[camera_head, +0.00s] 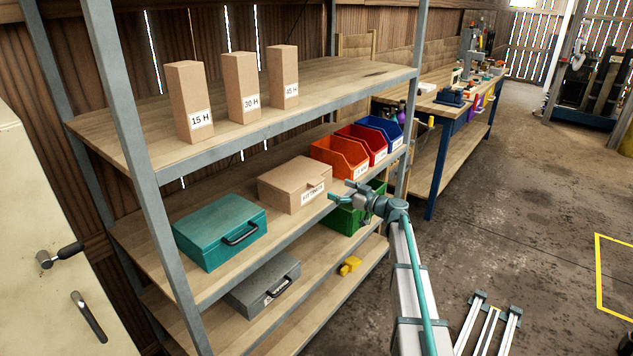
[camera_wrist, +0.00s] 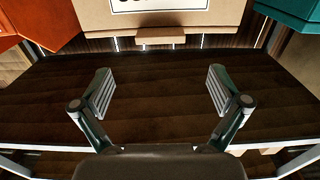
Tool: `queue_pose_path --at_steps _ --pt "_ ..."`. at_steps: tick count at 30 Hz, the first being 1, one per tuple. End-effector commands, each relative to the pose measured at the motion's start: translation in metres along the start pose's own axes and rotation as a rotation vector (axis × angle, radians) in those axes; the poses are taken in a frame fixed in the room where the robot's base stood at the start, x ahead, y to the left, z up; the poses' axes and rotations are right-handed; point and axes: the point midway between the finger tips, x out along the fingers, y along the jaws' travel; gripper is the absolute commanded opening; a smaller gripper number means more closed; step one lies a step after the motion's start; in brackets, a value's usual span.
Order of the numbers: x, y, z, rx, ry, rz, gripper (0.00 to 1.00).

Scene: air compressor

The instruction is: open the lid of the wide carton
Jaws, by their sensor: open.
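The wide carton (camera_head: 284,180) is a low tan cardboard box with a white label on its front. It stands on the middle shelf between the teal case and the orange bin, with its lid down. In the wrist view the carton (camera_wrist: 215,20) is at the top centre, with a small tab (camera_wrist: 160,36) sticking out from its edge below the label. My gripper (camera_head: 340,191) is in front of the carton, to its right in the head view. In the wrist view my gripper (camera_wrist: 159,88) has its fingers wide apart with nothing between them, short of the tab.
A teal case (camera_head: 220,231) stands left of the carton. Orange (camera_head: 338,158), red and blue bins stand to its right. A green bin (camera_head: 345,219) and grey case (camera_head: 264,284) are lower. Tall cartons (camera_head: 188,100) stand on the shelf above. The shelf front is bare by the carton.

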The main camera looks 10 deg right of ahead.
Motion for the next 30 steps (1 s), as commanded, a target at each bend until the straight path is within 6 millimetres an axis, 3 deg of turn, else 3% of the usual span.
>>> queue_pose_path --at_steps 15,21,30 --pt "0.082 0.001 -0.002 0.003 -0.001 -0.002 0.98" --pt "0.097 0.0 0.0 0.003 -0.001 -0.001 0.98" --pt "0.099 -0.001 0.001 0.003 -0.001 -0.001 0.98"
